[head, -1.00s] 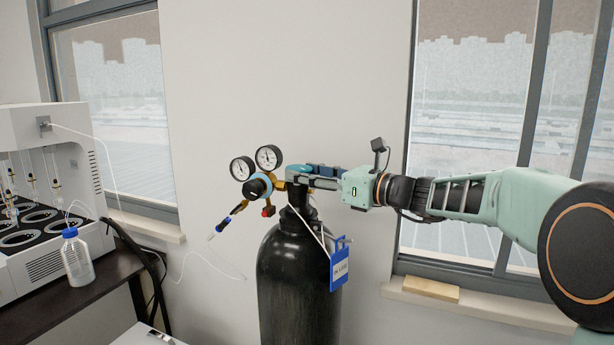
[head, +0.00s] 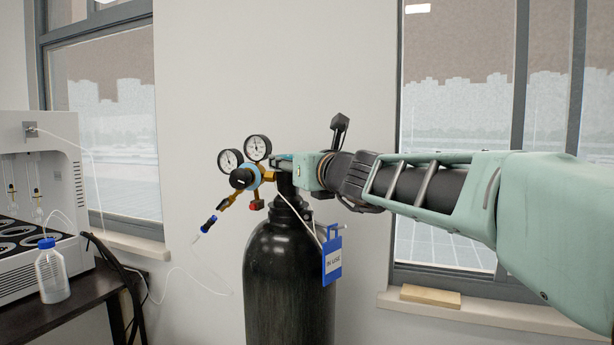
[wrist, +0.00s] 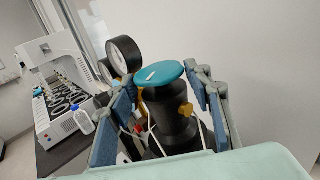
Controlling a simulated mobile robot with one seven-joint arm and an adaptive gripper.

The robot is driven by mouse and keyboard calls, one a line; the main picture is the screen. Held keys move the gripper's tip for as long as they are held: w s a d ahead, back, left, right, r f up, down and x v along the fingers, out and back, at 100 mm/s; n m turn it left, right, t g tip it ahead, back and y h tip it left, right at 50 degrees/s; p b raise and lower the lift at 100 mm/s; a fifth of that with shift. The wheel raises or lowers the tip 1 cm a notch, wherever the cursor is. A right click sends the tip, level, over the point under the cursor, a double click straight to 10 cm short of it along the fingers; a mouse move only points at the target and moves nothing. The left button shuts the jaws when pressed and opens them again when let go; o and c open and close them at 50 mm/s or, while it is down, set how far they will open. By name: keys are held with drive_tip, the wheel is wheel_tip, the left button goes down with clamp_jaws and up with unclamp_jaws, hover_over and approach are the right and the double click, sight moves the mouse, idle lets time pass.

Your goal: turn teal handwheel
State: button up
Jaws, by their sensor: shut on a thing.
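The teal handwheel (wrist: 158,74) sits on top of the black gas cylinder's valve, with a white mark on its top face. In the wrist view my gripper (wrist: 161,79) has one blue-padded finger on each side of the wheel and is shut on it. In the head view my gripper (head: 287,160) is at the cylinder's top, just right of the gauges, and its body hides most of the wheel. The black cylinder (head: 288,275) stands upright.
A blue tag (head: 332,258) hangs at the cylinder's right. A distiller (head: 45,190) and a blue-capped bottle (head: 52,272) stand on a dark table at left.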

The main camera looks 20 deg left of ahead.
drive_tip(key=shift+s+a+f+m+t+h+b, duration=0.15)
drive_tip(key=shift+m+t+h+b, duration=0.5)
drive_tip(key=shift+b, duration=0.7)
drive_tip(key=shift+m+h+b, duration=0.25)
drive_tip(key=shift+h+b, duration=0.2)
drive_tip(key=shift+b, duration=0.1)
drive_tip(key=shift+a+m+t+h+b, duration=0.2)
drive_tip(key=shift+m+t+h+b, duration=0.65)
drive_tip(key=shift+h+b, duration=0.4)
drive_tip(key=shift+m+t+h+b, duration=0.4)
drive_tip(key=shift+m+h+b, duration=0.35)
drive_tip(key=shift+h+b, duration=0.25)
drive_tip(key=o, duration=1)
drive_tip(key=shift+a, duration=0.1)
